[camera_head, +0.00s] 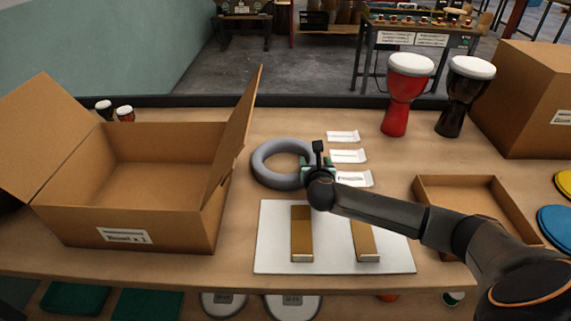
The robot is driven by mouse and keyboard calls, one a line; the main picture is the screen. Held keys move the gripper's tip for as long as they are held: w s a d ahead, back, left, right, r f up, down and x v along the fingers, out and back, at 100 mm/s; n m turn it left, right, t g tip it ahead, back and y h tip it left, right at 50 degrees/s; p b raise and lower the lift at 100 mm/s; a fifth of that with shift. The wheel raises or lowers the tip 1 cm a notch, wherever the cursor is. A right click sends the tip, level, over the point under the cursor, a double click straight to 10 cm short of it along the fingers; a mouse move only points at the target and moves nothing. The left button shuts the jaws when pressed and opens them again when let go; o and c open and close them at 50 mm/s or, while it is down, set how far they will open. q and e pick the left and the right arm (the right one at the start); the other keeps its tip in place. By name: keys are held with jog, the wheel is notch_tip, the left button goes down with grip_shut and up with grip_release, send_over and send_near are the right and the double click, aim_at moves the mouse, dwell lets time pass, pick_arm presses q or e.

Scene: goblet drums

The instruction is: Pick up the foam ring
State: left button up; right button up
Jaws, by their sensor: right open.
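The grey foam ring (262,172) lies flat on the wooden table, between the open cardboard box and a row of white packets. My right arm reaches in from the lower right. My right gripper (306,166) is over the right side of the ring and hides part of it. It is open; I cannot tell whether a finger touches the ring. My left gripper is not in view.
A large open cardboard box (140,210) stands left of the ring. White packets (348,156) lie right of it. A white board (275,235) with two brown strips lies in front. A shallow tray (470,190), red drum (402,100) and black drum (457,105) stand right.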

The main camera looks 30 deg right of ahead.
jog(key=shift+x, duration=1.15)
jog(key=shift+c, duration=0.4)
grip_shut()
